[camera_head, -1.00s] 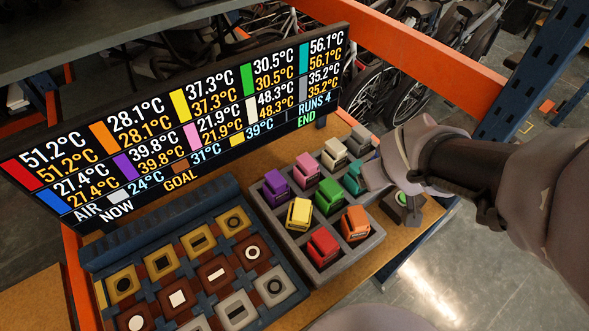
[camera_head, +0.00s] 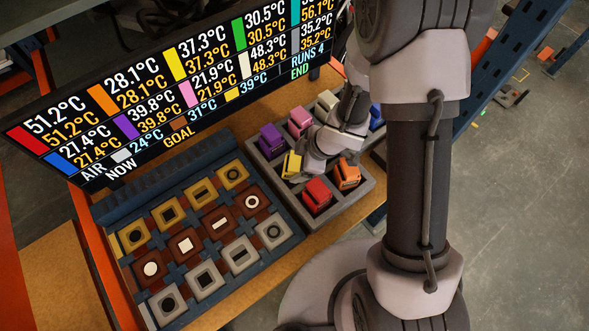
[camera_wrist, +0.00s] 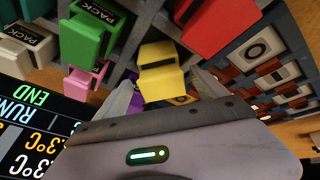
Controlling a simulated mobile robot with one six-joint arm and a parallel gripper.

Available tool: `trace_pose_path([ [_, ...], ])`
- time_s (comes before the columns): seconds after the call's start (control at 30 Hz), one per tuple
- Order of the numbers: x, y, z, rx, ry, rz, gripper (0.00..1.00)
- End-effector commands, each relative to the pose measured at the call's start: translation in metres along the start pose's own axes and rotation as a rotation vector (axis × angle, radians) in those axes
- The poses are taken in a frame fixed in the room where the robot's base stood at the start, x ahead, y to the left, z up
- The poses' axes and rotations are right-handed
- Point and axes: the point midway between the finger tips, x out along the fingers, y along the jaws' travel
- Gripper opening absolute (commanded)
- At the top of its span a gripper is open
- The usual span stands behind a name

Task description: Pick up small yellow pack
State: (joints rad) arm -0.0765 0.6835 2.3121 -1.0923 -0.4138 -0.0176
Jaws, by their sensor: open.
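The small yellow pack (camera_head: 292,165) sits in a compartment of the grey divided tray (camera_head: 337,211), partly covered by my gripper (camera_head: 306,167) in the head view. In the wrist view the yellow pack (camera_wrist: 161,70) stands between the two fingers of my gripper (camera_wrist: 160,80). The fingers are apart, one on each side of it. I cannot tell whether either finger touches the pack.
The red pack (camera_head: 317,194), orange pack (camera_head: 347,173), purple pack (camera_head: 271,138) and pink pack (camera_head: 299,121) are close around. The green pack (camera_wrist: 86,32) shows in the wrist view. A temperature display (camera_head: 150,110) stands behind; a board of symbol tiles (camera_head: 205,238) lies left.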

Motion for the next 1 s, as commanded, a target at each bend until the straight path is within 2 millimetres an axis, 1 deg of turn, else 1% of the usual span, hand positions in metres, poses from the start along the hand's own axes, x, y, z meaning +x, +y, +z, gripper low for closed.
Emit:
trace_pose_path([
  [0.03,0.018,-0.004,0.004,0.001,0.000,-0.002,0.82],
  [0.1,0.030,-0.004,0.004,0.000,0.000,-0.001,0.82],
  [0.17,0.038,-0.004,0.003,0.000,-0.001,-0.002,0.82],
  [0.23,0.041,-0.003,0.003,0.002,-0.001,0.000,0.82],
  [0.43,0.040,-0.002,0.002,0.002,-0.001,0.000,0.82],
  [0.83,0.040,-0.003,0.002,0.002,-0.001,0.000,0.03],
  [0.87,0.040,-0.003,0.002,0.002,-0.001,0.000,0.00],
  [1.0,0.040,-0.002,0.002,0.002,0.000,0.001,0.00],
])
